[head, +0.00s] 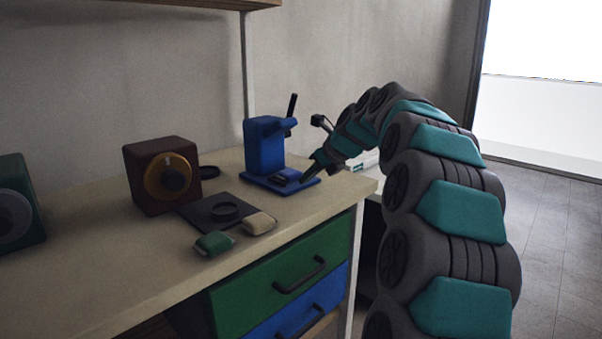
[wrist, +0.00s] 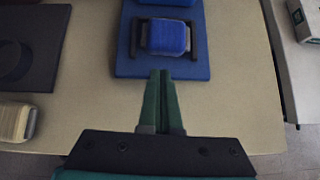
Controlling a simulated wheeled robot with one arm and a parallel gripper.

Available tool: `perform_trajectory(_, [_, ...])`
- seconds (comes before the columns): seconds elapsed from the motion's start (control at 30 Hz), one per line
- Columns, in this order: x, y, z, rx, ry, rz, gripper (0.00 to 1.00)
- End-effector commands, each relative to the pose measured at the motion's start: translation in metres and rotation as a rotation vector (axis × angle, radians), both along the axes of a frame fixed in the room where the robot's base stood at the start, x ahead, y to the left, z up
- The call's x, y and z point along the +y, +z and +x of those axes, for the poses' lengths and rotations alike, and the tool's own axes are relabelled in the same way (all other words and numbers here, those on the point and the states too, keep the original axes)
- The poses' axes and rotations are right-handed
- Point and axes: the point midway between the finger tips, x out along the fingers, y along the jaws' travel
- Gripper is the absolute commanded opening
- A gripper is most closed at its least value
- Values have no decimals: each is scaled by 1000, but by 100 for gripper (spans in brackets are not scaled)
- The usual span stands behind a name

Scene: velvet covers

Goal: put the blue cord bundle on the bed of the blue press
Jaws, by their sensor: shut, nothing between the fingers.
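The blue press (head: 264,146) stands at the right end of the bench, with a dark lever at its top. Its flat blue bed (wrist: 130,62) juts out at the front. The blue cord bundle (wrist: 166,37) lies on this bed between two short dark bars, and also shows in the head view (head: 288,174). My gripper (wrist: 160,73) is shut and empty. Its fingertips are over the bed's front edge, just short of the bundle and apparently apart from it. In the head view my gripper (head: 306,177) is beside the bundle, on its right.
A green bundle (head: 213,244) and a beige bundle (head: 260,223) lie on the bench (head: 110,252), left of the press. Behind them are a dark plate with a ring (head: 197,211) and a brown box with a round dial (head: 160,186). The bench's right edge is close to the press.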

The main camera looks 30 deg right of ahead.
Motion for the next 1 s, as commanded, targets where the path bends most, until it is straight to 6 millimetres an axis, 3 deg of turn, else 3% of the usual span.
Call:
perform_trajectory(0.17, [-13, 8, -20, -3, 1, 0, 0])
perform_trajectory(0.6, [-27, 58, -68, -2, 1, 1, 0])
perform_trajectory(1.0, [-31, 71, -80, -1, 2, 1, 0])
